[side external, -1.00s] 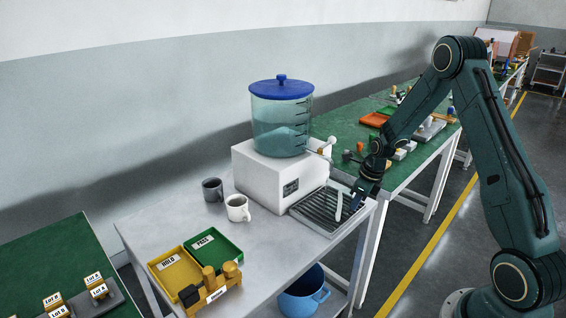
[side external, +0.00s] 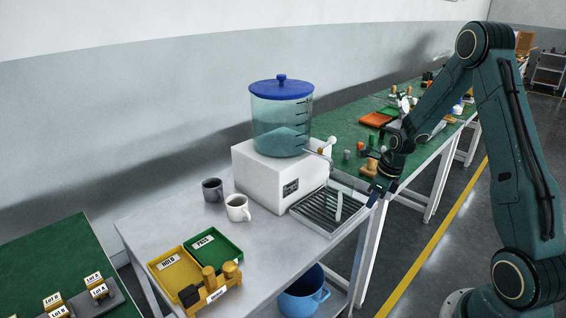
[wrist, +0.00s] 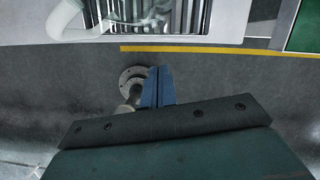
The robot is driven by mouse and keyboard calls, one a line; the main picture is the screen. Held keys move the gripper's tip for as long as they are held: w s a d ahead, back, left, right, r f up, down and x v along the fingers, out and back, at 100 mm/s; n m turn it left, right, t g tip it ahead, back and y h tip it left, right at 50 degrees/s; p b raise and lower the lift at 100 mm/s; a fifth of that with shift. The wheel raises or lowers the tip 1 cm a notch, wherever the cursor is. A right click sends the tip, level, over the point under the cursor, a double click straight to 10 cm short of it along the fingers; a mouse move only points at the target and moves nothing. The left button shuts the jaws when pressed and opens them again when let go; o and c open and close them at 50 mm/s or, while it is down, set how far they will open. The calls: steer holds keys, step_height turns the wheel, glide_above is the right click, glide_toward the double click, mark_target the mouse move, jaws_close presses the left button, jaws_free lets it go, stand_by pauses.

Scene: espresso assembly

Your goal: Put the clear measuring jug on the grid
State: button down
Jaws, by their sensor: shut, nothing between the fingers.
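The clear measuring jug (side external: 338,206) stands on the grid, seen mostly as a pale upright handle; its transparent body is hard to make out. In the wrist view its curved pale handle (wrist: 66,18) and see-through body show at the top left, over the bars. The grid (side external: 318,212) is a dark slatted tray in front of the white machine, and it also shows in the wrist view (wrist: 190,14). My gripper (side external: 378,191) is to the right of the jug, apart from it, beyond the table edge. Its blue fingers (wrist: 158,86) are shut together and empty.
The white machine (side external: 262,180) carries a large clear tank with a blue lid (side external: 281,90). Two mugs (side external: 237,207) stand to its left. Yellow and green trays (side external: 213,246) lie at the front. A green bench (side external: 350,135) with several parts stands behind. Floor is open below my gripper.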

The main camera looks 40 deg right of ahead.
steer(key=v, duration=0.7)
steer(key=shift+r, duration=0.25)
steer(key=a+n+g, duration=0.1)
steer(key=n, duration=1)
steer(key=w+a+r+n+g, duration=0.1)
steer(key=n, duration=1)
steer(key=w+a+r+n, duration=0.1)
steer(key=a+n, duration=0.1)
steer(key=n, duration=0.9)
steer(key=shift+w+a+r+n+g+h, duration=0.1)
steer(key=shift+n+g+h, duration=0.2)
steer(key=shift+n+g, duration=0.1)
